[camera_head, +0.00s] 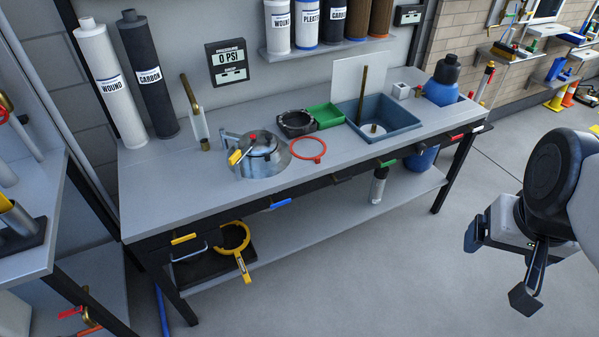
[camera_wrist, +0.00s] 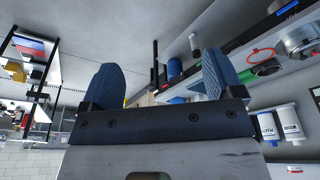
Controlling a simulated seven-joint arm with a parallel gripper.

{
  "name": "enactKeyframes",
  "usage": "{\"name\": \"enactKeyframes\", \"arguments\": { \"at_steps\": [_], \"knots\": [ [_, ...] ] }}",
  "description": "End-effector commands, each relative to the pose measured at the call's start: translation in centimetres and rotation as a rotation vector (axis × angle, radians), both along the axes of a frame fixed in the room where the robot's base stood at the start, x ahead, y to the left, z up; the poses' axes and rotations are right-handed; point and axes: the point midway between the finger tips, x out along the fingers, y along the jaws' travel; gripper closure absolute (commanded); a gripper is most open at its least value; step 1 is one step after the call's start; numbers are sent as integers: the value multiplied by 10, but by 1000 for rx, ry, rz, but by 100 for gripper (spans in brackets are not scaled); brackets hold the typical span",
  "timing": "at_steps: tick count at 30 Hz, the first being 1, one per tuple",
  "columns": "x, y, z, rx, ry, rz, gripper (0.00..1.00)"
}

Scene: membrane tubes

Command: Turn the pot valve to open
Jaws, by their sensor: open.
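A silver metal pot (camera_head: 262,163) stands on the left-middle part of the grey workbench. A small red part (camera_head: 252,137) shows on its lid and a yellow lever (camera_head: 236,157) on its left side. I cannot tell which of them is the valve, or its exact setting. In the wrist view the pot (camera_wrist: 300,40) shows in the upper right corner, partly cut off. My gripper (camera_head: 498,270) hangs in the air at the right, in front of the bench and far from the pot. Its blue fingers (camera_wrist: 160,78) are apart and nothing is between them.
A red ring (camera_head: 308,149), a black round part (camera_head: 296,122) and a green tray (camera_head: 326,116) lie right of the pot. A blue bin (camera_head: 385,122) and a blue jug (camera_head: 441,85) stand farther right. Floor (camera_head: 400,270) before the bench is clear.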

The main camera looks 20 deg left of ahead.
Motion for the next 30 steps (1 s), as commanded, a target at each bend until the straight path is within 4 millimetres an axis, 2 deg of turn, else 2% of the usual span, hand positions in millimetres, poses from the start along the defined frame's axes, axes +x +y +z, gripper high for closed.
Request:
{"name": "enactKeyframes", "arguments": {
  "at_steps": [1, 2, 5, 8, 11, 14, 20, 24, 30],
  "knots": [
    [0, 0, 0, 0, 0, 0, 6],
    [1, 0, 0, 0, -1, 1, 1],
    [5, 1, -1, -1, -8, 5, 0],
    [17, 4, -4, -2, -26, 16, 0],
    [37, 9, -10, -6, -59, 36, 0],
    [65, 18, -18, -8, -105, 64, 0],
    [134, 47, -42, -7, -232, 136, 0],
    [180, 74, -63, 1, -327, 191, 0],
    [236, 119, -98, 23, -459, 270, 0]
  ]
}}
